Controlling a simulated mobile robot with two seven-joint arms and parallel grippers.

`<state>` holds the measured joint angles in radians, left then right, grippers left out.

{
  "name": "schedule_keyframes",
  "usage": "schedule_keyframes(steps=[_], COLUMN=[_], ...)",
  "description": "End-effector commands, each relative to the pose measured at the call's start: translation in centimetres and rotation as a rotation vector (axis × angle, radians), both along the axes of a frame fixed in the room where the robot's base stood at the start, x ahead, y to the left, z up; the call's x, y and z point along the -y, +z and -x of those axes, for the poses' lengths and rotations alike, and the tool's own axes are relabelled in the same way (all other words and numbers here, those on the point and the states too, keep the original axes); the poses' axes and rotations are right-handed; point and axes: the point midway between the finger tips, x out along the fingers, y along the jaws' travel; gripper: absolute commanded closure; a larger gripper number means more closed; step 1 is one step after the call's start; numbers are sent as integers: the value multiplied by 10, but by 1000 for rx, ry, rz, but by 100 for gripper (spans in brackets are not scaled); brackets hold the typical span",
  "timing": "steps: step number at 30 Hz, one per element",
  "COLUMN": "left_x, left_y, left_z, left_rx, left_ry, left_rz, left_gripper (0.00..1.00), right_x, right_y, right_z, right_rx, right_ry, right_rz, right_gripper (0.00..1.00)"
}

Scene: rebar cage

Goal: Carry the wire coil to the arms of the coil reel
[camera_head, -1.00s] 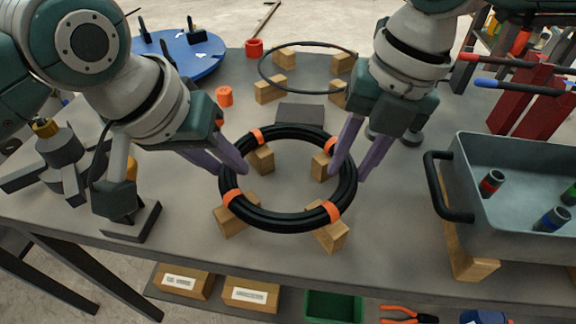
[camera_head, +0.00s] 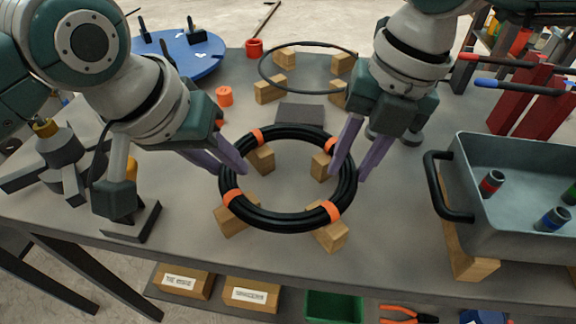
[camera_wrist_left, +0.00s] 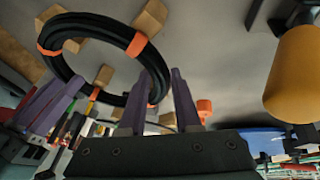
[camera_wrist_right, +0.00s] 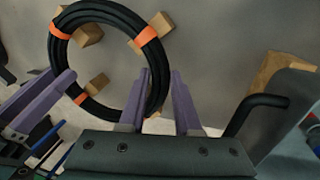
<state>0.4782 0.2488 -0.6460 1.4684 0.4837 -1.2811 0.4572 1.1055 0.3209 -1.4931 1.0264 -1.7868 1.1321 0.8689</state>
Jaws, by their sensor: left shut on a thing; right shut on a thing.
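The wire coil (camera_head: 230,190) is a thick black ring with several orange bands. The coil also shows between the fingers in the left wrist view (camera_wrist_left: 108,28) and the right wrist view (camera_wrist_right: 156,75). The coil reel (camera_head: 182,58) looks to be the blue round disc at the back left, with black upright arms; my left arm hides part of it.
A thin dark ring (camera_head: 300,91) rests on more blocks behind the coil. A grey metal tray (camera_head: 500,238) with a black handle stands at the right. An orange cylinder (camera_head: 224,96) stands near the reel. A dark stand (camera_head: 131,222) is at the left.

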Motion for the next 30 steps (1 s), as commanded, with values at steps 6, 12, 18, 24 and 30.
schedule_keyframes(steps=[6,12,18,24,30], left_x=[0,0,0,0,0], left_y=[0,0,5,21,42], left_z=[0,0,-1,-1,-1], left_rx=[-1,-1,3,3,3], left_ry=[0,0,0,0,0], left_rz=[-1,-1,1,1,1], left_gripper=[100,100,100,100,100], right_x=[0,0,0,0,0], right_y=[0,1,5,21,42], right_z=[0,0,-1,-1,-1], right_rx=[1,1,3,3,3], right_ry=[0,0,-1,-1,-1], right_rz=[0,0,-1,-1,-1], right_gripper=[100,100,100,100,100])
